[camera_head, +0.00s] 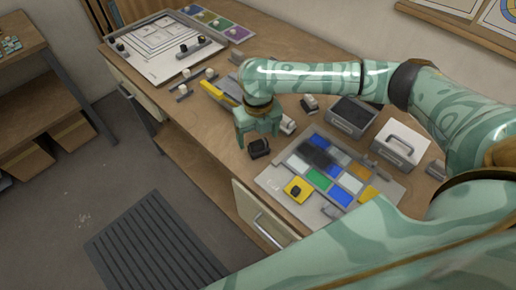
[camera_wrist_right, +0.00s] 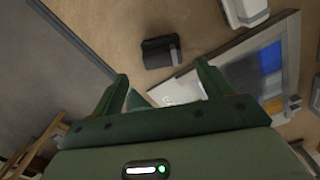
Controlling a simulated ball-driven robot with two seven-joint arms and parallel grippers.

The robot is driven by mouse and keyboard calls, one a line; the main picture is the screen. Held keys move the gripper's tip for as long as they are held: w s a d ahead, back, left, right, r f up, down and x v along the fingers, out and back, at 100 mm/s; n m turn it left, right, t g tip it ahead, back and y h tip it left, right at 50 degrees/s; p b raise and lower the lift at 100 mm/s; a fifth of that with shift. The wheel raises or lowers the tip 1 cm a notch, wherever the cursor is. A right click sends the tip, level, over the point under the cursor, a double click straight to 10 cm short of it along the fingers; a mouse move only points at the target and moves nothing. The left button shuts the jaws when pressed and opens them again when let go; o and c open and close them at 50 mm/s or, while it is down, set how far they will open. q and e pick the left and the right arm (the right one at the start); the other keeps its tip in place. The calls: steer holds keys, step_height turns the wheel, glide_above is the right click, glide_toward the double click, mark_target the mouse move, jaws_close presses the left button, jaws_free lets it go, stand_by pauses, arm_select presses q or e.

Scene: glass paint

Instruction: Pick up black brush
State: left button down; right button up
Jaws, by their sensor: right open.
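A small black blocky object (camera_head: 258,148), which looks like the black brush, lies on the wooden worktop near its front edge. It also shows in the right wrist view (camera_wrist_right: 160,52), just beyond the fingertips, lying on bare wood. My right gripper (camera_head: 258,134) points down above it in the head view. The right wrist view shows the two fingers (camera_wrist_right: 162,72) spread apart with nothing between them. The brush seems apart from both fingers; the exact height gap cannot be told. My left gripper is not in view.
A panel of coloured glass squares (camera_head: 318,170) with a yellow block (camera_head: 298,189) lies right of the brush. A dark-filled tray (camera_head: 352,116) and a handled white box (camera_head: 400,145) stand behind. A drawing board (camera_head: 160,62) lies far left. Wood left of the brush is clear.

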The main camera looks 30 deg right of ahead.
mark_target(259, 142)
steer(key=shift+f, duration=0.5)
steer(key=f, duration=0.1)
steer(key=f+b, duration=0.1)
steer(key=f, duration=0.1)
steer(key=f+b, duration=0.1)
steer(key=f, duration=0.1)
steer(key=shift+w+d, duration=0.25)
steer(key=shift+r, duration=0.15)
steer(key=shift+c, duration=0.9)
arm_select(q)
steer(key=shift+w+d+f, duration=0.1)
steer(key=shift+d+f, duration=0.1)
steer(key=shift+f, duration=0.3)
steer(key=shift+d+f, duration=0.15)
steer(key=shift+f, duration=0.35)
arm_select(e)
steer(key=c, duration=1)
